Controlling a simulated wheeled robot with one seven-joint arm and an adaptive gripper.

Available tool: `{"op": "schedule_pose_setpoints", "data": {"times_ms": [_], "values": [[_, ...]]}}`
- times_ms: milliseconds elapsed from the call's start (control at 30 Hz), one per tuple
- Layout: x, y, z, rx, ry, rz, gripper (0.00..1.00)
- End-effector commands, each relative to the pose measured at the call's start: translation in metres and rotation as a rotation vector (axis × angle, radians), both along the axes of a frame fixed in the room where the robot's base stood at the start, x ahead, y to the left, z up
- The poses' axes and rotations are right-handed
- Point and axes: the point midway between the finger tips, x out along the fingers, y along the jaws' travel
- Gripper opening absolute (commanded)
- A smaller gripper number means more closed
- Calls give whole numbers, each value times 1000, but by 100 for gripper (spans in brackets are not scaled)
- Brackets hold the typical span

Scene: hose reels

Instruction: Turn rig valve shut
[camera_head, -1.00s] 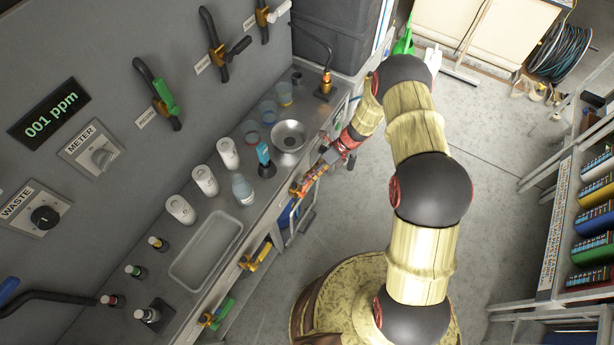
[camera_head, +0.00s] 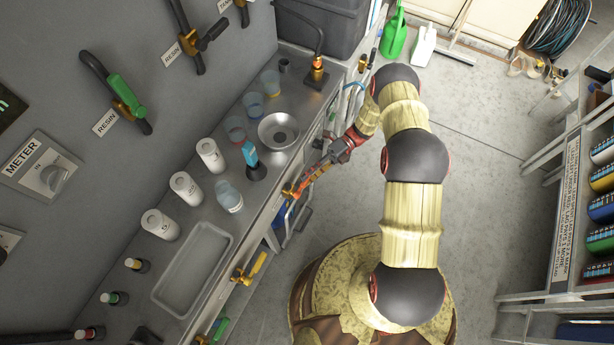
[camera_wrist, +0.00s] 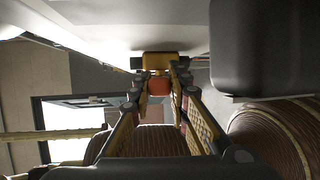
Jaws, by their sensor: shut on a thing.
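An orange valve handle (camera_head: 291,190) sits at the front edge of the metal bench, below its top. My gripper (camera_head: 303,185) reaches it from the right and is shut on it. In the wrist view the fingers (camera_wrist: 158,82) close around an orange block with a yellow part above it, the valve handle (camera_wrist: 158,87). My fingers hide part of the handle, and the valve body is not clear. A yellow valve (camera_head: 250,268) and a green-handled valve (camera_head: 218,328) sit further along the same bench front. I cannot read which one is labelled rig.
The bench (camera_head: 240,240) carries a tray (camera_head: 192,268), white canisters (camera_head: 186,188), a bottle (camera_head: 229,196) and a round sink (camera_head: 280,130). Wall panels with levers stand at left. A shelf rack (camera_head: 560,200) stands at right. The floor (camera_head: 490,160) between is clear.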

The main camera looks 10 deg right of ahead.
Motion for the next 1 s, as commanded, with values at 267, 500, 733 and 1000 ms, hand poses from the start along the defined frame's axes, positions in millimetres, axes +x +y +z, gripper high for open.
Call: {"op": "schedule_pose_setpoints", "data": {"times_ms": [267,500,733,1000], "values": [[2,-1,-4,22,27,-2,0],[2,0,-4,22,28,-2,0],[2,0,-4,23,29,-2,24],[1,0,-3,24,31,-1,36]]}}
